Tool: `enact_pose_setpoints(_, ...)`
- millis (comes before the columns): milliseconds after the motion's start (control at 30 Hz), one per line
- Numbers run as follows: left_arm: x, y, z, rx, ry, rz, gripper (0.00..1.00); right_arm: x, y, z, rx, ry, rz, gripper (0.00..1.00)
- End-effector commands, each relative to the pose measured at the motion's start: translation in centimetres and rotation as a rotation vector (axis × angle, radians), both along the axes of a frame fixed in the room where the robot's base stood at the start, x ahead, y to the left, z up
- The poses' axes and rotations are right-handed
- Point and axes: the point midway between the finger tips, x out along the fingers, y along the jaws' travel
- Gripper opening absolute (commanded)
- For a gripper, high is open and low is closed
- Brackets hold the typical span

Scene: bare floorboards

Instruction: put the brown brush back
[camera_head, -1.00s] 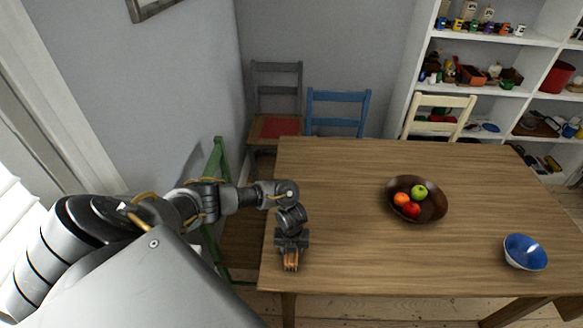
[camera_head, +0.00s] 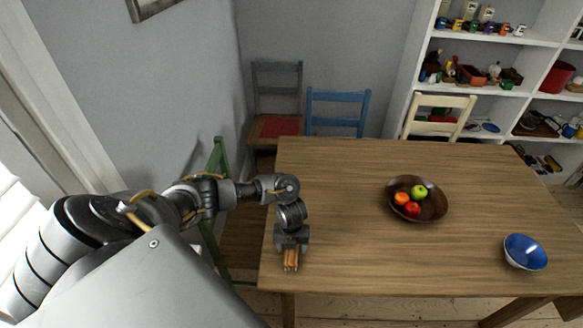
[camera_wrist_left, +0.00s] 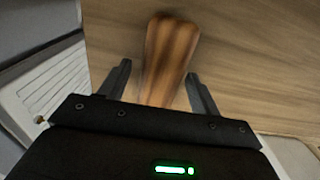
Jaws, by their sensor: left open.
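The brown brush (camera_head: 291,262) is at the left front part of the wooden table, by my left gripper (camera_head: 291,253). In the left wrist view the brush (camera_wrist_left: 172,45) shows as a striped brown wooden piece, wider at its far end. Its near part lies between the two spread fingers of my left gripper (camera_wrist_left: 158,78), with gaps on both sides. The fingers are open. The brush's near end is hidden behind the gripper body. My right gripper is in neither view.
The table (camera_head: 345,240) also holds a dark bowl of fruit (camera_head: 432,207) and a blue bowl (camera_head: 525,252). Green (camera_head: 212,222), blue (camera_head: 338,97) and cream (camera_head: 440,101) chairs stand around it. A white shelf (camera_head: 540,42) is behind. The table's middle front is clear.

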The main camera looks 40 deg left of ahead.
Motion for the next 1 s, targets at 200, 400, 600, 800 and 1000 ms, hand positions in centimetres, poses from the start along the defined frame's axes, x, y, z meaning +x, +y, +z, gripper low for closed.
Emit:
enact_pose_setpoints(200, 0.2, 0.0, 5.3, 0.001, -0.006, -0.004, 0.63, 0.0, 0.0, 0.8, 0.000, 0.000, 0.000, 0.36)
enact_pose_setpoints(400, 0.1, 0.1, 8.6, 0.002, -0.005, -0.003, 0.63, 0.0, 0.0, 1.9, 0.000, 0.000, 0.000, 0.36)
enact_pose_setpoints(600, 0.1, 0.0, 9.9, 0.000, -0.002, -0.001, 0.63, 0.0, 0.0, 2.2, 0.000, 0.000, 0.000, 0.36)
enact_pose_setpoints(800, 0.0, 0.0, 10.0, 0.000, 0.000, 0.000, 0.63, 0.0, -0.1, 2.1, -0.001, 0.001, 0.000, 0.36)
enact_pose_setpoints(1000, 0.0, 0.0, 10.0, 0.000, 0.000, 0.000, 0.63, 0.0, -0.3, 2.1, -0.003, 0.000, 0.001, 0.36)
